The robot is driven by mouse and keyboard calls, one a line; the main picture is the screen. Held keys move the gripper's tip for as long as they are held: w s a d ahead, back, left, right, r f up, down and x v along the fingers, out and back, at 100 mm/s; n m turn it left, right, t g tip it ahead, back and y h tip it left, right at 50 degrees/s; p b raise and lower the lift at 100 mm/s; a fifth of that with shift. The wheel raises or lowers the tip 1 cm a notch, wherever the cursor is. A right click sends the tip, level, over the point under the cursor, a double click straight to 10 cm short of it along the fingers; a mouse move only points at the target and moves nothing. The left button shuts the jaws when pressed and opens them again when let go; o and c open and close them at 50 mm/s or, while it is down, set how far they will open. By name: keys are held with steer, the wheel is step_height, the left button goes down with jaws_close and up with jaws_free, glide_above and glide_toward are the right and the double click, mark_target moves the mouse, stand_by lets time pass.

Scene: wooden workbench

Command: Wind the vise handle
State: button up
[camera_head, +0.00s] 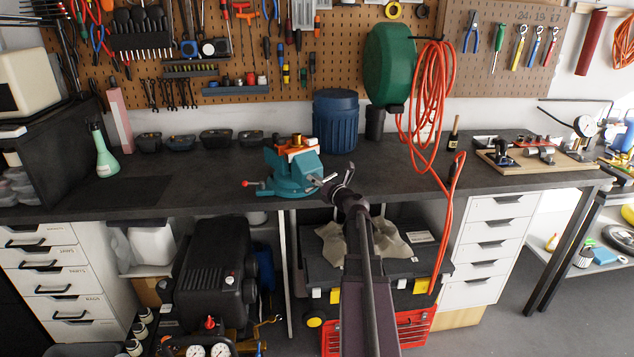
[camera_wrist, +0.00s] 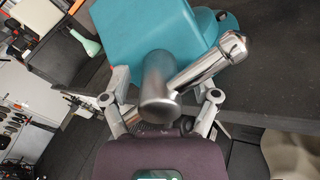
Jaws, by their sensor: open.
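A teal vise (camera_head: 291,178) with orange jaws stands at the front edge of the dark workbench. In the wrist view its teal body (camera_wrist: 140,25) fills the top. The chrome vise handle (camera_wrist: 208,63) slants up to the right and ends in a round knob. The round end of the vise screw (camera_wrist: 158,95) points toward the wrist camera. My gripper (camera_head: 328,184) is in front of the vise. In the wrist view my gripper (camera_wrist: 163,97) is open, with one finger on each side of the screw end. Whether the fingers touch anything cannot be told.
A blue barrel (camera_head: 335,122) stands behind the vise, and a red hose (camera_head: 428,100) hangs to its right. A green bottle (camera_head: 103,155) is at the left. A black toolbox (camera_head: 318,262) is below the bench. The benchtop (camera_head: 390,170) right of the vise is clear.

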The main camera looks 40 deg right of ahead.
jaws_close()
steer(key=shift+n, duration=0.4)
steer(key=n, duration=0.4)
steer(key=shift+n, duration=0.4)
steer(key=n, duration=0.5)
steer(key=shift+n, duration=0.3)
steer(key=n, duration=0.4)
steer(key=shift+r, duration=0.1)
steer(key=n, duration=0.9)
steer(key=shift+d, duration=0.1)
steer(key=n, duration=0.5)
